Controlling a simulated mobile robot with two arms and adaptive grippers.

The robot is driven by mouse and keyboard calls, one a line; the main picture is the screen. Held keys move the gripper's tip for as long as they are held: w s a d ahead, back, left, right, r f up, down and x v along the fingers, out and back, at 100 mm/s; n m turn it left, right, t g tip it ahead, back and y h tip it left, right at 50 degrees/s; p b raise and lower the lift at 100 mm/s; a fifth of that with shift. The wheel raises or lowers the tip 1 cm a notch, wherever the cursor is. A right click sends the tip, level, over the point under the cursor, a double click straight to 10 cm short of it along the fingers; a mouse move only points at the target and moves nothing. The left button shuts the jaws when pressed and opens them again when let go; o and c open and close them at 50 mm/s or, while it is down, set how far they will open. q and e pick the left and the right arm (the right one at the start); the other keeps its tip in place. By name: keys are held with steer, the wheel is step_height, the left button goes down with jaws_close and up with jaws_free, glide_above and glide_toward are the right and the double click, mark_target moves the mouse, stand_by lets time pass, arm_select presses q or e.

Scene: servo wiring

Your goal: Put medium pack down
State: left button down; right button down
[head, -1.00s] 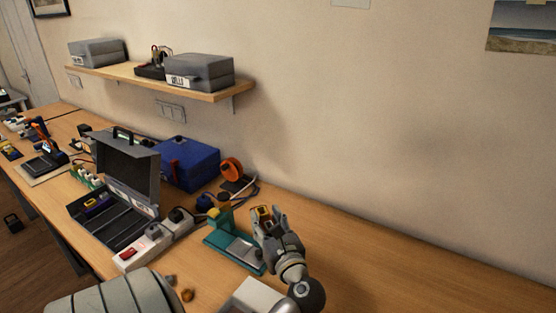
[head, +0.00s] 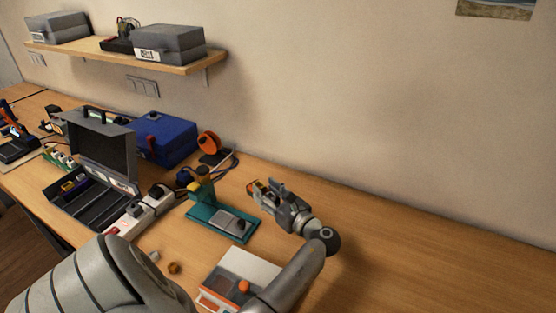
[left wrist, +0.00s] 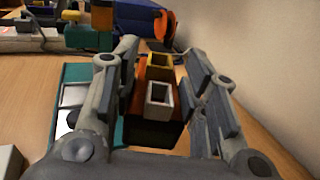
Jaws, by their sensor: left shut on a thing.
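The medium pack, a dark block with orange sides and a yellow and a white connector on top, is between the fingers of my left gripper (head: 262,194). In the left wrist view the pack (left wrist: 152,131) sits between both fingers, and my left gripper (left wrist: 158,85) is shut on it. In the head view only a small orange and yellow part of the pack (head: 253,187) shows. The gripper is right of the teal stand, close over the bench; I cannot tell whether the pack touches the wood. My right gripper is not in view.
The teal stand (head: 207,222) is left of the gripper. A power strip (head: 128,217), open grey case (head: 92,211) and blue box (head: 165,140) are further left. The bench (head: 420,270) to the right is clear.

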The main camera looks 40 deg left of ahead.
arm_select(q)
steer(key=shift+w+d+f+b, duration=0.15)
steer(key=shift+w+f, duration=0.85)
steer(key=shift+f, duration=0.2)
steer(key=shift+w+d+f+b, duration=0.1)
steer(key=shift+w+f+b, duration=0.05)
steer(key=shift+w+f, duration=0.9)
steer(key=shift+s+f, duration=0.15)
steer(key=shift+f, duration=1.3)
steer(key=shift+f+b, duration=0.25)
steer(key=shift+b, duration=0.15)
steer(key=c, duration=0.9)
jaws_free()
steer(key=shift+o, duration=0.2)
steer(key=shift+r, duration=0.1)
